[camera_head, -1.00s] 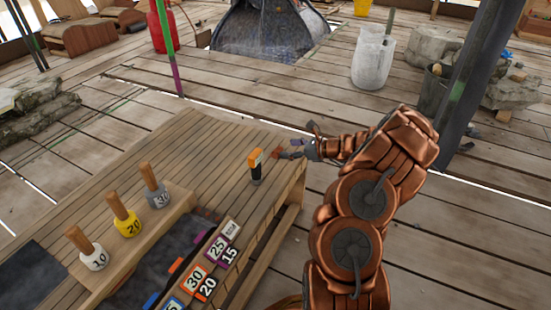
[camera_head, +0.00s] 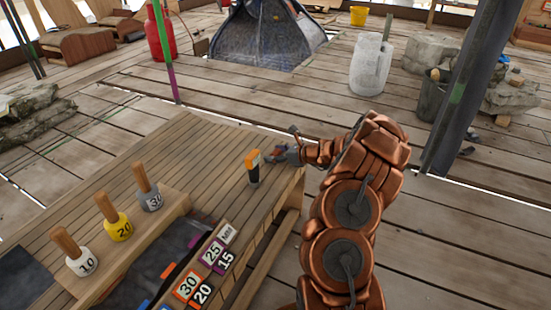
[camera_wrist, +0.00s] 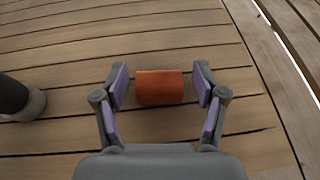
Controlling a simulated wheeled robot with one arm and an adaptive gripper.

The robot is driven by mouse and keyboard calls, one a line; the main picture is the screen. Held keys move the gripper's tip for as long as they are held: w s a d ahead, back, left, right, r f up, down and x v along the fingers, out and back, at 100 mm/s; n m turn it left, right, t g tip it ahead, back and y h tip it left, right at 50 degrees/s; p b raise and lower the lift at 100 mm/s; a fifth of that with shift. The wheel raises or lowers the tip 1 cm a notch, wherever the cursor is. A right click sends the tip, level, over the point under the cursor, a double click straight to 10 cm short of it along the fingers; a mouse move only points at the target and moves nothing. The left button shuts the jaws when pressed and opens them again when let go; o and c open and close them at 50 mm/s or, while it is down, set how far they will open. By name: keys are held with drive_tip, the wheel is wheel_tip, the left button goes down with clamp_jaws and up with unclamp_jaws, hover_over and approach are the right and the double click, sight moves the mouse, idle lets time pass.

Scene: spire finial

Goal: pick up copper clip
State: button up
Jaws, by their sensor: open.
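The copper clip (camera_wrist: 160,87) is a short orange-brown piece lying on the wooden bench top in the wrist view. My gripper (camera_wrist: 160,84) is open, with one purple-padded finger on each side of the clip. A gap shows between the clip and each pad. In the head view my gripper (camera_head: 276,153) is low over the far right end of the bench (camera_head: 140,165), beside a black and orange upright tool (camera_head: 253,167). The clip is hard to make out there.
The tool's dark base (camera_wrist: 20,100) stands left of my gripper in the wrist view. Wooden-handled weights marked 10 (camera_head: 82,262), 20 (camera_head: 119,230) and 30 (camera_head: 150,198) stand on the left. Numbered tags (camera_head: 212,252) line the front edge. A dark post (camera_head: 462,100) rises at right.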

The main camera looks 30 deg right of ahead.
drive_tip(key=c, duration=1.2)
drive_tip(key=shift+r, duration=0.2)
drive_tip(key=shift+c, duration=0.2)
